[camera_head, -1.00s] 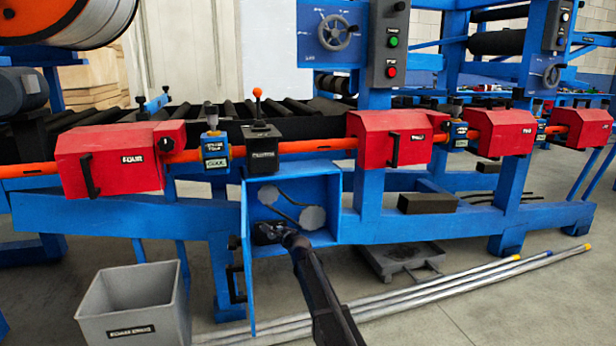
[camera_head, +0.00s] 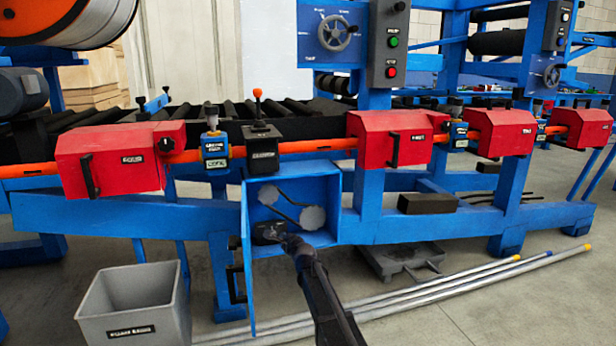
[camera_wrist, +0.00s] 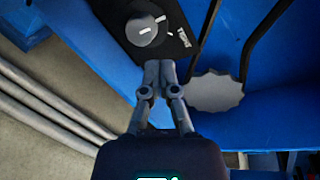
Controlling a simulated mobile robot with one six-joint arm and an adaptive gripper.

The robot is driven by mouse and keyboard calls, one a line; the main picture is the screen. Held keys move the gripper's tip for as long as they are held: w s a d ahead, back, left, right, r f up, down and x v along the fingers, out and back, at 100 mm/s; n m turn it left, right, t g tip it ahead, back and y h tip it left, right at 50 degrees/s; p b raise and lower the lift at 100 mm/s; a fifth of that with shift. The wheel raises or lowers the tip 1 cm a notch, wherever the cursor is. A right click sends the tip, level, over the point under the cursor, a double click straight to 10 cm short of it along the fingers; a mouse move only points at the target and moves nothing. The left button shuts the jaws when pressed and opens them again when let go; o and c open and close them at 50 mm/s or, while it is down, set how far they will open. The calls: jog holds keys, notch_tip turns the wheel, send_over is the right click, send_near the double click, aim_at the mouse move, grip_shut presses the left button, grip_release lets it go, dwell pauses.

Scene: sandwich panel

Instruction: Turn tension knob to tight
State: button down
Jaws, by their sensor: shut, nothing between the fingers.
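The tension knob (camera_wrist: 146,29) is a round grey dial with a white mark, on a black plate (camera_wrist: 181,42) with white lettering, partly readable as "TIGHT", in the wrist view. The plate sits inside an open blue box (camera_head: 325,185); my arm partly covers that area in the head view. My gripper (camera_wrist: 159,66) is shut and empty. Its fingertips are at the lower edge of the plate, just below the knob in the wrist view. I cannot tell whether they touch the plate.
A grey toothed wheel (camera_wrist: 216,91) is right of my fingers, with a dark belt beside it; the wheel also shows in the head view (camera_head: 312,218). The box's blue door (camera_head: 247,265) hangs open on the left. A grey bin (camera_head: 135,305) and long metal poles (camera_head: 420,304) lie on the floor.

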jog(key=shift+f+v, duration=0.2)
jog(key=shift+v, duration=0.8)
jog(key=shift+s+a, duration=0.15)
jog(key=shift+a, duration=0.05)
jog(key=shift+s+a+r+p, duration=0.25)
jog(key=shift+s+a, duration=0.1)
jog(key=shift+a, duration=0.1)
jog(key=shift+s+a+r+p, duration=0.25)
jog(key=shift+s+a, duration=0.15)
jog(key=shift+a, duration=0.1)
jog(key=shift+w, duration=0.1)
jog(key=shift+w+d+r+x, duration=0.1)
jog(key=shift+r+x, duration=0.15)
jog(key=shift+x, duration=0.85)
jog(key=shift+w+d+r+x, duration=0.1)
jog(key=shift+r+x, duration=0.1)
jog(key=shift+x, duration=0.9)
jog(key=shift+w+d+r+x, duration=0.15)
jog(key=shift+r+x, duration=0.1)
jog(key=shift+x, duration=0.9)
